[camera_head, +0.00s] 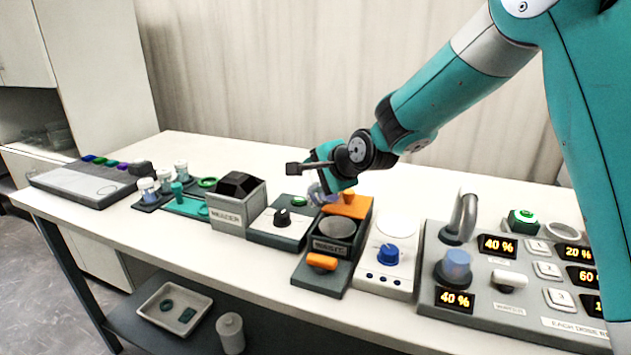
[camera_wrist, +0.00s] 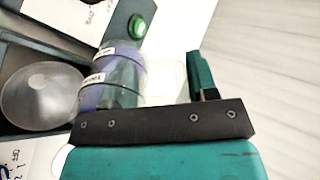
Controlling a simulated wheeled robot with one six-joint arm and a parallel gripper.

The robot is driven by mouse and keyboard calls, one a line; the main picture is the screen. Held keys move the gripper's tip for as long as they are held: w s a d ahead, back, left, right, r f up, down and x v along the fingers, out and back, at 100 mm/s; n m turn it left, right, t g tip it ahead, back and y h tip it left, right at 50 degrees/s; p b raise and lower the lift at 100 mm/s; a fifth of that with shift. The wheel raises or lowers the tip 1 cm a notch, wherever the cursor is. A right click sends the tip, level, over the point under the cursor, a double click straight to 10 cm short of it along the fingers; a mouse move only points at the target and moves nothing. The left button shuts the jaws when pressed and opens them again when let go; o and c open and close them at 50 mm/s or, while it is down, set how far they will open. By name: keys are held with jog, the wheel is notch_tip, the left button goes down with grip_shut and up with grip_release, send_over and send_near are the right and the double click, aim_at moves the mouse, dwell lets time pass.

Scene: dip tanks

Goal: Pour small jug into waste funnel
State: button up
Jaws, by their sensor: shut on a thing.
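My gripper (camera_head: 328,178) is above the row of devices in the head view, over the back of a dark block. It is shut on the small jug (camera_head: 318,194), a clear vessel with a bluish tint. In the wrist view the jug (camera_wrist: 112,80) shows pale labels beside the teal finger; its exact tilt is hard to tell. A round grey funnel-like dish (camera_wrist: 42,92) lies left of the jug there, apart from the gripper. In the head view this dish (camera_head: 337,228) sits on the dark block, whose label I cannot read surely.
A dark-knobbed device with a green button (camera_head: 299,199) stands left of the block. A white unit with a blue knob (camera_head: 388,254) stands right. A grey panel with a curved tap (camera_head: 464,215) is further right. The back tabletop is clear.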

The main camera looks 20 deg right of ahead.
jog(key=shift+s+d+f+t+y+b, duration=0.1)
jog(key=shift+s+t+y+b, duration=0.3)
jog(key=shift+b, duration=1.15)
jog(key=shift+d+t+y+b, duration=0.1)
jog(key=shift+t+b, duration=0.5)
jog(key=shift+b, duration=0.9)
jog(key=shift+s+d+f+t+y+b, duration=0.15)
jog(key=shift+t+b, duration=0.35)
jog(key=shift+b, duration=1.05)
jog(key=shift+s+d+r+t+y+b, duration=0.15)
jog(key=shift+s+t+y+b, duration=0.4)
jog(key=shift+b, duration=1.75)
jog(key=shift+s+d+t+y+b, duration=0.2)
jog(key=shift+t+b, duration=0.65)
jog(key=shift+b, duration=1.45)
jog(key=shift+s+d+r+t+y+b, duration=0.2)
jog(key=shift+s+t+b, duration=0.4)
jog(key=shift+b, duration=1.3)
jog(key=shift+s+d+r+t+y+b, duration=0.1)
jog(key=shift+s+t+y+b, duration=0.5)
jog(key=shift+b, duration=1.25)
jog(key=shift+s+d+r+t+b, duration=0.15)
jog(key=shift+t+b, duration=0.75)
jog(key=shift+b, duration=1)
jog(key=shift+s+r+b, duration=0.15)
jog(key=shift+b, duration=0.4)
